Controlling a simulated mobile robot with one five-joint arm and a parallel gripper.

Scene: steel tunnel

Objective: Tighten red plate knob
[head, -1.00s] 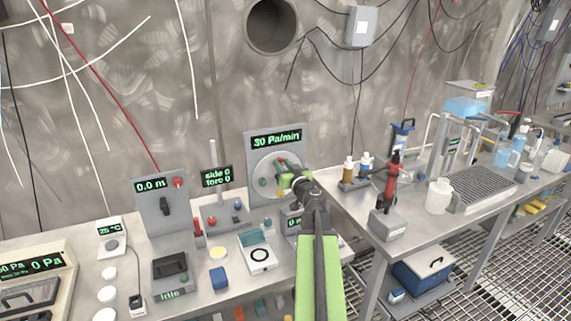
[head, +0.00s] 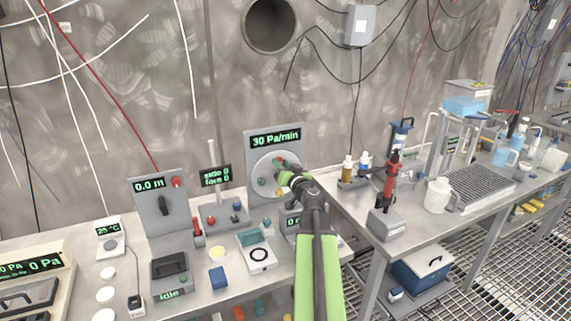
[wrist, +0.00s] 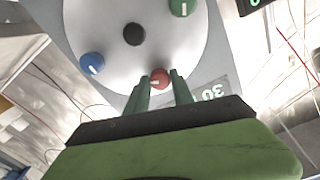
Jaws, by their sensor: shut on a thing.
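The red knob (wrist: 159,78) sits near the rim of a pale round plate (wrist: 185,50), seen close up in the wrist view. My gripper (wrist: 160,88) has its two green fingers on either side of the red knob and is shut on it. A blue knob (wrist: 92,63), a green knob (wrist: 182,6) and a dark centre hub (wrist: 134,34) are also on the plate. In the head view the plate (head: 262,168) is on an upright grey panel, and my gripper (head: 283,172) reaches it from the front, partly covering it.
The panel's display (head: 276,140) reads 30 Pa/min. A panel with a lever (head: 160,205) and a small side/force display (head: 216,175) stand to the left. Bottles (head: 348,165) and a red-handled device (head: 391,180) stand on the right bench.

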